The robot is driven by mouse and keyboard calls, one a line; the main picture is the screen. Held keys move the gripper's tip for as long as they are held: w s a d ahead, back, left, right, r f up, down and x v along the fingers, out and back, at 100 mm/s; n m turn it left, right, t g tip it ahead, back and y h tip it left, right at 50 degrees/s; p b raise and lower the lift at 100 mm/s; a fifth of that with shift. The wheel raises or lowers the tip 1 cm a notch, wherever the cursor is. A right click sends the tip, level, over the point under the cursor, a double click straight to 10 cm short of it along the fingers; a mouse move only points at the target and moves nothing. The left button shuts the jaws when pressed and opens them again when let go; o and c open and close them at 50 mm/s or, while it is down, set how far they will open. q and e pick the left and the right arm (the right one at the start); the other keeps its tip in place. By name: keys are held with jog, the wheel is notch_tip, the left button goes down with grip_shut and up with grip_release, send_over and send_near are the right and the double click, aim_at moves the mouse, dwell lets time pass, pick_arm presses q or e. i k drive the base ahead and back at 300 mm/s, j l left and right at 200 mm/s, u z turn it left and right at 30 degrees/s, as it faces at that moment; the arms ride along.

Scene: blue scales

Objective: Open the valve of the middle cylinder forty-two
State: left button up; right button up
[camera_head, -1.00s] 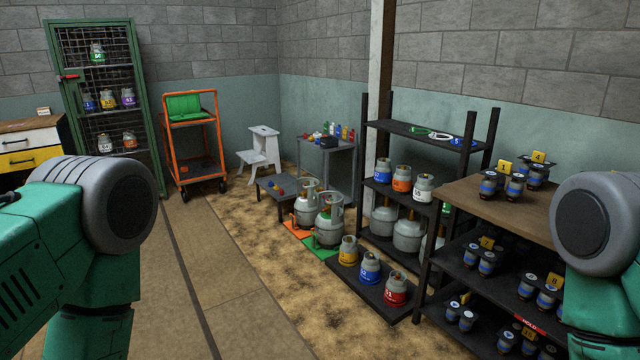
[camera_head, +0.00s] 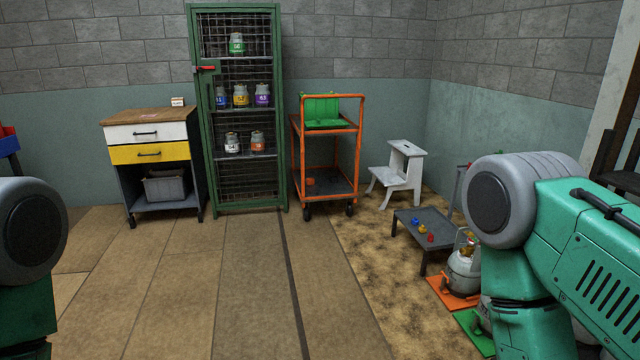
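A green-framed mesh cabinet (camera_head: 281,110) stands against the back wall, with a red handle (camera_head: 207,68) on its left side. On its middle shelf is a row of small cylinders: a blue-labelled one (camera_head: 221,99), a yellow-labelled one (camera_head: 241,99) in the middle, and a purple-labelled one (camera_head: 262,98). Their numbers are too small to read surely, so I cannot confirm which is forty-two. Valve positions are not clear. A green-labelled cylinder (camera_head: 236,46) sits above; two more stand below. Only my green and grey arm links show at both sides; neither gripper is in view.
A drawer cabinet (camera_head: 149,130) stands left of the mesh cabinet, an orange trolley (camera_head: 296,160) right of it. A white step stool (camera_head: 400,172), a low grey table (camera_head: 430,228) and a larger grey cylinder (camera_head: 462,272) are at right. The middle floor is clear.

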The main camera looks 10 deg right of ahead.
aim_at(471, 241)
jog(key=i+z, duration=0.1)
jog(key=i, duration=0.6)
jog(key=i+j+z, duration=0.1)
jog(key=i, duration=0.55)
jog(key=i+j+z, duration=0.1)
jog(key=i, duration=0.6)
jog(key=i+l+z, duration=0.25)
jog(key=i+z, duration=0.75)
jog(key=i+j+z, duration=0.15)
jog(key=i+z, duration=0.35)
jog(key=i+j+z, duration=0.35)
jog(key=z, duration=0.15)
jog(key=i+z, duration=0.3)
jog(key=i+j+z, duration=0.25)
jog(key=i+l, duration=0.05)
jog(key=i, duration=0.1)
